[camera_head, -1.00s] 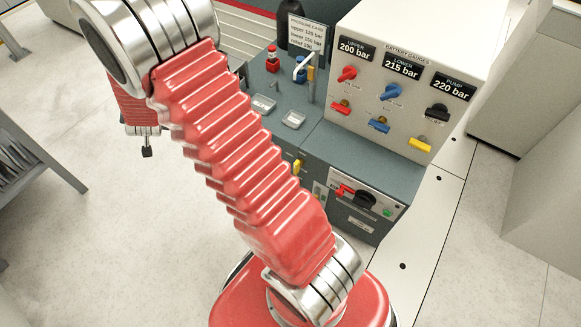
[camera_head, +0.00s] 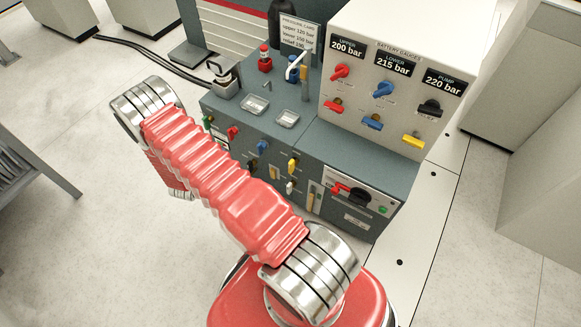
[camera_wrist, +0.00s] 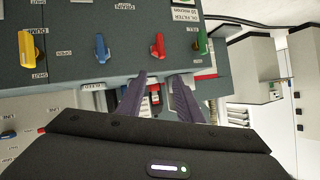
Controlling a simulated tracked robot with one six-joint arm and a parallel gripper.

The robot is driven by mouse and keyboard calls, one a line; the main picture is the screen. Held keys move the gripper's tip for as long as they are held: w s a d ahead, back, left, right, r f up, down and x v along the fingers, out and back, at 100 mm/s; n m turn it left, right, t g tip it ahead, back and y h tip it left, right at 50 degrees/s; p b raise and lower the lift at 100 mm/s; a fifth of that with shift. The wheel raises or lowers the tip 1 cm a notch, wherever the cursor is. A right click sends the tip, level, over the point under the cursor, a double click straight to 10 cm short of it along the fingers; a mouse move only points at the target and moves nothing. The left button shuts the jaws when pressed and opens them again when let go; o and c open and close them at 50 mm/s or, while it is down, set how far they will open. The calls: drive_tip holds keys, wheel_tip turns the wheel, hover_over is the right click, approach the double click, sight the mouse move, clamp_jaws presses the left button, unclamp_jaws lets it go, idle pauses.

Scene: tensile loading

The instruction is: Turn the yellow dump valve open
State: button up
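The yellow dump valve (camera_wrist: 28,48) is at the upper left of the wrist view, its lever lying up-down in the picture by labels that appear to read DUMP and SHUT. An OPEN label is to its right. In the head view a yellow lever (camera_head: 293,165) shows on the front face of the grey-blue console (camera_head: 310,140). My gripper (camera_wrist: 159,77) is open, its two dark fingers apart with nothing held. Its tips are well right of the yellow valve, below the blue and red levers in the wrist view. In the head view my arm hides the gripper.
Blue (camera_wrist: 102,48), red (camera_wrist: 157,46) and green (camera_wrist: 201,42) levers stand in the yellow valve's row. Another yellow valve (camera_head: 413,141) is on the gauge panel (camera_head: 345,100). A slatted rack (camera_head: 30,165) stands at left; floor between it and my arm is clear.

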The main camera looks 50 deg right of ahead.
drive_tip(key=s+d+f+m+g+h, duration=0.1)
drive_tip(key=s+d+f+g+h, duration=0.25)
drive_tip(key=s+f, duration=0.65)
drive_tip(key=h, duration=0.3)
approach(289, 168)
drive_tip(key=a, duration=0.3)
drive_tip(key=shift+d+g, duration=0.2)
drive_tip(key=shift+g, duration=0.25)
drive_tip(key=shift+d, duration=0.1)
drive_tip(key=shift+w+d, duration=0.2)
drive_tip(key=shift+d, duration=2.05)
drive_tip(key=shift+w+d, duration=0.25)
drive_tip(key=shift+d, duration=2)
drive_tip(key=shift+w+d, duration=0.2)
drive_tip(key=shift+d, duration=2.05)
drive_tip(key=shift+c, duration=0.4)
clamp_jaws()
drive_tip(key=shift+a, duration=0.15)
